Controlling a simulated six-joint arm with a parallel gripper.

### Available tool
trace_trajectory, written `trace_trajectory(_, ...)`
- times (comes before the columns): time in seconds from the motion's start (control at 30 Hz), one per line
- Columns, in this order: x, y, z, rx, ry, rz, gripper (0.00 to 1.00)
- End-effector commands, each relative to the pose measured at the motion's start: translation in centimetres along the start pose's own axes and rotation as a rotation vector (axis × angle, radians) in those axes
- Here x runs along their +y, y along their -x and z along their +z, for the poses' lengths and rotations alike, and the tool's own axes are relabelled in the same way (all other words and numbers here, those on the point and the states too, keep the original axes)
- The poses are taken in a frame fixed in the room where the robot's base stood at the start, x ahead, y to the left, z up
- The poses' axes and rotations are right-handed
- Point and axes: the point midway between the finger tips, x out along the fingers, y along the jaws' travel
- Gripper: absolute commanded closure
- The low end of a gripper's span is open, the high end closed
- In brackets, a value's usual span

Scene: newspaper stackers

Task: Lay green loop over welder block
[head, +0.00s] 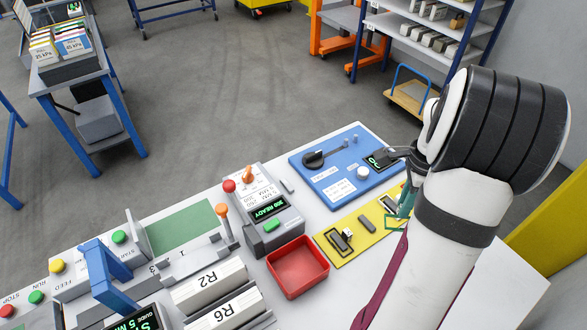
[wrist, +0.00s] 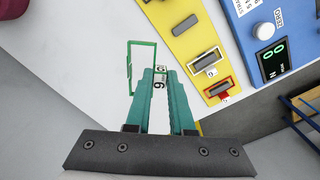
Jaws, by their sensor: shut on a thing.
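My gripper (head: 405,203) has teal fingers and is shut on the green loop (head: 387,222), a thin rectangular frame. In the wrist view the green loop (wrist: 128,66) stands out to the left of the fingertips, beside the yellow board (wrist: 180,46). A white tag with dark letters shows at the fingertips. On the board, a bare dark block (wrist: 185,25) has no loop. One block has a white loop (wrist: 204,61) around it, another a red loop (wrist: 218,89). No readable label shows me which block is the welder block.
A blue machine (head: 324,178) with a dial, white knob and display stands behind the board. A black loop (head: 340,241) surrounds a block at the board's left. A red tray (head: 298,267) lies left of the board. White table surface shows beside the board.

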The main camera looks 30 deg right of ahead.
Motion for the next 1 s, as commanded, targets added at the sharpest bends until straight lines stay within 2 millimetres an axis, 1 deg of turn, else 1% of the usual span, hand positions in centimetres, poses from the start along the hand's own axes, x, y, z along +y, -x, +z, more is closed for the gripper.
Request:
trace_trajectory(0.03,-2.4,0.1,1.6,0.0,-0.09,0.0,1.0)
trace_trajectory(0.07,-3.8,0.2,2.6,0.0,-0.164,0.0,1.0)
trace_trajectory(0.1,-5.6,0.4,4.1,0.001,-0.262,0.0,1.0)
trace_trajectory(0.17,-8.0,0.6,6.6,0.0,-0.404,0.0,1.0)
trace_trajectory(0.2,-9.3,0.7,8.2,0.0,-0.49,-0.001,1.0)
trace_trajectory(0.3,-11.6,0.8,11.6,-0.002,-0.669,-0.002,1.0)
trace_trajectory(0.4,-12.8,0.9,13.9,-0.004,-0.785,-0.003,1.0)
trace_trajectory(0.47,-13.2,0.9,14.8,-0.005,-0.824,-0.003,1.0)
trace_trajectory(0.53,-13.6,0.4,16.0,-0.005,-0.843,-0.002,1.0)
trace_trajectory(0.57,-13.8,-0.1,16.7,-0.004,-0.847,-0.002,1.0)
trace_trajectory(0.7,-15.0,-2.8,21.0,-0.003,-0.846,-0.001,1.0)
trace_trajectory(0.8,-15.8,-4.4,23.7,-0.005,-0.847,-0.003,1.0)
trace_trajectory(0.9,-16.4,-5.5,25.4,-0.005,-0.848,-0.004,1.0)
trace_trajectory(0.97,-16.5,-5.9,26.0,-0.005,-0.849,-0.004,1.0)
trace_trajectory(1.0,-16.6,-6.5,26.2,-0.004,-0.849,-0.003,1.0)
